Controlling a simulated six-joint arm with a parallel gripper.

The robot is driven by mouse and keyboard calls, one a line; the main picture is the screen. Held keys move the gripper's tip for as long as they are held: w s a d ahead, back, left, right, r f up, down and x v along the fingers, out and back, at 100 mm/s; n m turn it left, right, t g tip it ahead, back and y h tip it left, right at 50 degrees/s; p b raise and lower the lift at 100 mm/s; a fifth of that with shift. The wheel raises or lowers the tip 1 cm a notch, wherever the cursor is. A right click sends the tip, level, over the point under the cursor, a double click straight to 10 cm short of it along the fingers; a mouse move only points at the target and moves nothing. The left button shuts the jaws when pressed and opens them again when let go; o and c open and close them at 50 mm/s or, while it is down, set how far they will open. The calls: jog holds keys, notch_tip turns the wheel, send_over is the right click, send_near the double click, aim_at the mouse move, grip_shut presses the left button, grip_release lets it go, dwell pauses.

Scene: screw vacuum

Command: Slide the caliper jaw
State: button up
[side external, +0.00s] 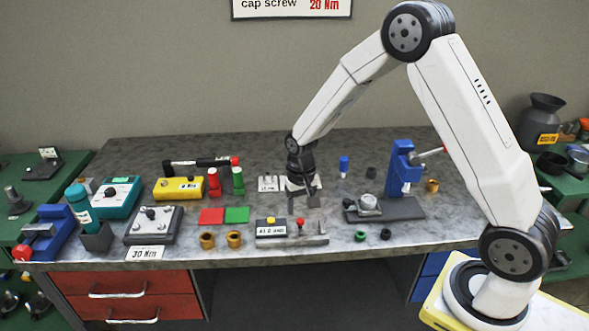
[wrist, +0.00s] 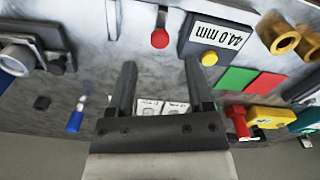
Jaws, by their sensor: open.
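The caliper is a grey device near the bench's front edge. A red knob (side external: 300,223) stands on the caliper's grey bar, right of the block. In the wrist view the red knob (wrist: 160,38) lies just beyond the fingertips, between their lines. My gripper (side external: 303,203) points down, open and empty, behind and above the caliper. Its two dark fingers (wrist: 160,66) are apart, and the knob is not between them.
Red and green pads (side external: 211,216) and brass rings (side external: 233,239) lie left of the caliper. A blue press (side external: 402,168) and a dial gauge (side external: 367,203) stand to the right. Red and green cylinders (side external: 238,181) stand behind left.

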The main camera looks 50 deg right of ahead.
aim_at(300, 220)
jog(key=shift+f, duration=2.05)
grip_shut()
